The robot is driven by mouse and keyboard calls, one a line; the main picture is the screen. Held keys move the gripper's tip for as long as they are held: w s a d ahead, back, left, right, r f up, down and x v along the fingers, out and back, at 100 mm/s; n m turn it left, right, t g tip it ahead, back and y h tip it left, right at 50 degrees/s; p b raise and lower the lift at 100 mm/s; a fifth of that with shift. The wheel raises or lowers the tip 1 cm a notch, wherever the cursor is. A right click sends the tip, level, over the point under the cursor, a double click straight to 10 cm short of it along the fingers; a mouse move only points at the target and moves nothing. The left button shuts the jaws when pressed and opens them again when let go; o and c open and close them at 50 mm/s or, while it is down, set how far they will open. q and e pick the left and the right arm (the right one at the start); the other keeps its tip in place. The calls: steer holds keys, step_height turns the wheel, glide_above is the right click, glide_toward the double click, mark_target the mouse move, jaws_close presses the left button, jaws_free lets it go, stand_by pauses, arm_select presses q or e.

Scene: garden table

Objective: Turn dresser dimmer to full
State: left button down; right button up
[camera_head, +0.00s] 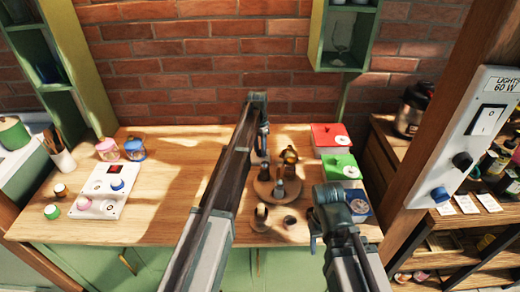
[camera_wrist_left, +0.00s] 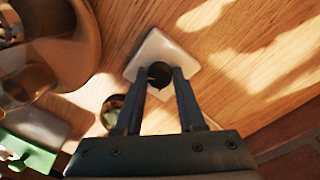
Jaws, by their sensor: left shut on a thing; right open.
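In the left wrist view, a small white dimmer plate (camera_wrist_left: 180,48) lies on the wooden top with a dark round knob (camera_wrist_left: 159,74) on it. My left gripper's fingers (camera_wrist_left: 160,80) are shut on the knob, one on each side. In the head view my left gripper (camera_head: 263,148) points down behind the round tray, and my arm hides the dimmer there. The knob's setting cannot be read. My right gripper (camera_head: 315,238) is open and empty at the front right of the dresser top.
A round wooden tray (camera_head: 262,190) with bottles stands close to my left gripper. Red (camera_head: 328,136), green (camera_head: 340,167) and blue (camera_head: 358,203) boxes line the right side. A white control panel (camera_head: 104,190) is at left; a wall panel (camera_head: 478,125) is on the right post.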

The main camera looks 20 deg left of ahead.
stand_by(0.4)
arm_select(q)
steer(key=c, duration=0.5)
jaws_free()
steer(key=shift+r, duration=0.15)
step_height(320, 180, up, 14)
steer(key=p, duration=1.4)
steer(key=shift+w+a+f, duration=0.2)
steer(key=shift+a, duration=0.15)
